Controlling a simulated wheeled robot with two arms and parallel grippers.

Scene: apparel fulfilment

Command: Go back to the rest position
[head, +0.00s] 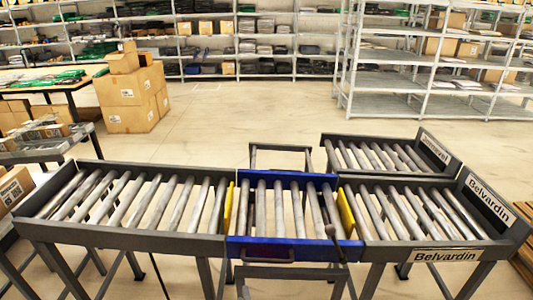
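Neither of my grippers shows in the head view, and no part of my arms can be made out. The roller conveyor stands in front of me, with a left section (123,236), a blue-framed middle section (290,252) and a right section (385,245). The rollers carry nothing. Yellow plates (228,207) stand at both sides of the middle section, the other one (346,210) on its right.
A branch labelled conveyor (330,152) runs behind the right section. Stacked cardboard boxes (128,95) stand on the floor at back left. Tables (75,85) are at left. Metal shelves (234,40) with folded goods line the back. Open floor (225,120) lies between.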

